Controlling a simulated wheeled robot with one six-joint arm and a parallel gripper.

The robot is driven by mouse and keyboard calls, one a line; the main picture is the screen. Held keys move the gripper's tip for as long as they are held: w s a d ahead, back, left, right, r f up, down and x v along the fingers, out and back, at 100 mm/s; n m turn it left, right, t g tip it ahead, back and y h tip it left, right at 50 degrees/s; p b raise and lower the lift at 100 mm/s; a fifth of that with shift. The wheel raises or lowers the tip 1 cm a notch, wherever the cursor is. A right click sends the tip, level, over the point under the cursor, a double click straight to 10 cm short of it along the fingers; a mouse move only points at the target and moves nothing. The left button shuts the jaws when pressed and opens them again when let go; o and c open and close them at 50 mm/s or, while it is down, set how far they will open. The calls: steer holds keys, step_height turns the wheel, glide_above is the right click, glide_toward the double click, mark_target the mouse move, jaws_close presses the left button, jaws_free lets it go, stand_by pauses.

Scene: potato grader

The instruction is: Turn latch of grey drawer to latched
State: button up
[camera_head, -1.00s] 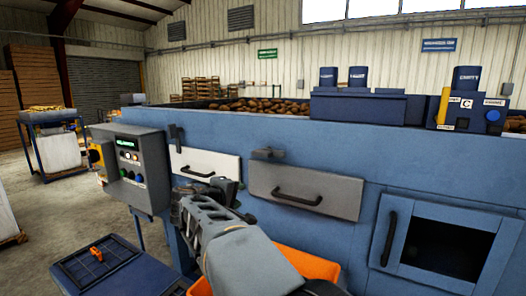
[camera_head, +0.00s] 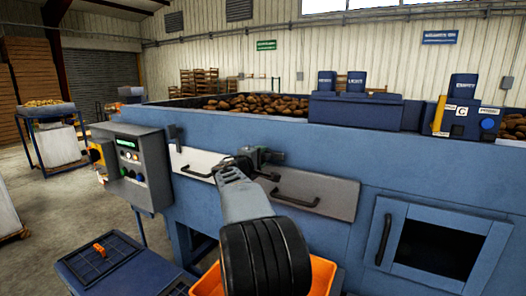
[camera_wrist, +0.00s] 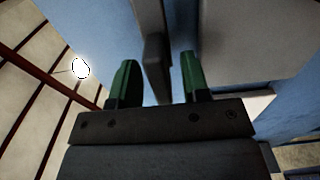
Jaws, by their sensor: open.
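The grey drawer (camera_head: 335,195) is closed in the blue machine's front, with a dark bar handle (camera_head: 300,199). Its small grey latch (camera_head: 273,155) is above the drawer's top left edge, mostly behind my gripper in the head view, so its turn is hard to judge. My gripper (camera_head: 257,158) is at the latch. In the wrist view my gripper (camera_wrist: 159,72) has its two green fingers apart. A dark grey bar, seemingly the latch (camera_wrist: 156,64), lies between them with gaps showing on both sides.
A white drawer (camera_head: 198,163) is just left of the grey one, beside a control box (camera_head: 143,168). An orange crate (camera_head: 322,274) stands below my arm. A windowed door (camera_head: 440,245) is at the right. Potatoes (camera_head: 262,104) lie on top of the machine.

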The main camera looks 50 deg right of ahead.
steer(key=shift+x, duration=1.2)
steer(key=shift+c, duration=0.4)
jaws_close()
